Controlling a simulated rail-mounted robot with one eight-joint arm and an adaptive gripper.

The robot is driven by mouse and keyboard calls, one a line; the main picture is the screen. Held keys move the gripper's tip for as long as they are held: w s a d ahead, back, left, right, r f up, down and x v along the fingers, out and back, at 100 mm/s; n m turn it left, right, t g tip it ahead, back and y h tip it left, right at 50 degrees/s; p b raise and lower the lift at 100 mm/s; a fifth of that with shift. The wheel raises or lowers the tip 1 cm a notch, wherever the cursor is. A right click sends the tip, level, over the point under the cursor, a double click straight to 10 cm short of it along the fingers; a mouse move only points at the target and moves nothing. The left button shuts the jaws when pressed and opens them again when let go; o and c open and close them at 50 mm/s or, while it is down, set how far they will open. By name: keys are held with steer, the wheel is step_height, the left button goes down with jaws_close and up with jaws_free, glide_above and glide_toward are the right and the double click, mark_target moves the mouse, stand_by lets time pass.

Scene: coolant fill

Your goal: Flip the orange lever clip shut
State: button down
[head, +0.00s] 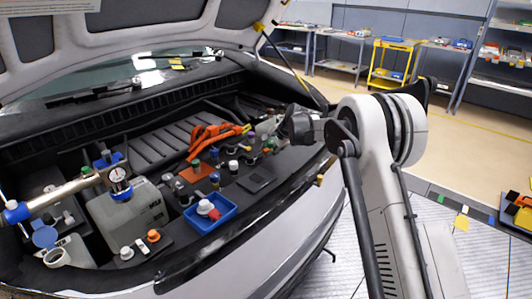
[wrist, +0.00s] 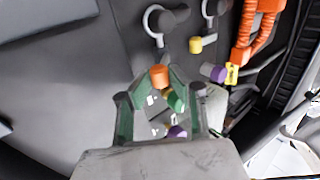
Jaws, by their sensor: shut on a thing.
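In the wrist view an orange piece (wrist: 159,76), apparently the orange lever clip, sits between the tips of my gripper (wrist: 160,82). The greenish fingers reach up to either side of it and are shut on it. The clip's lower part and whatever it is fixed to are largely hidden by the fingers, so I cannot tell its lever angle. A green piece (wrist: 175,100) and a purple piece (wrist: 177,132) show between the fingers. In the head view my arm reaches over the car's front edge into the right of the engine bay, and the clip cannot be made out.
Orange cables (head: 213,136) run near my gripper; they also show in the wrist view (wrist: 242,45). Round dark fittings (wrist: 162,20) and a yellow cap (wrist: 196,45) lie beyond the fingertips. A blue tray (head: 225,218) stands on the front ledge. The raised hood (head: 150,12) hangs above.

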steer(key=shift+s+d+f+t+y+b, duration=0.1)
steer(key=shift+d+f+t+y+b, duration=0.1)
steer(key=shift+t+y+b, duration=0.15)
stand_by(0.3)
steer(key=c, duration=1.6)
jaws_free()
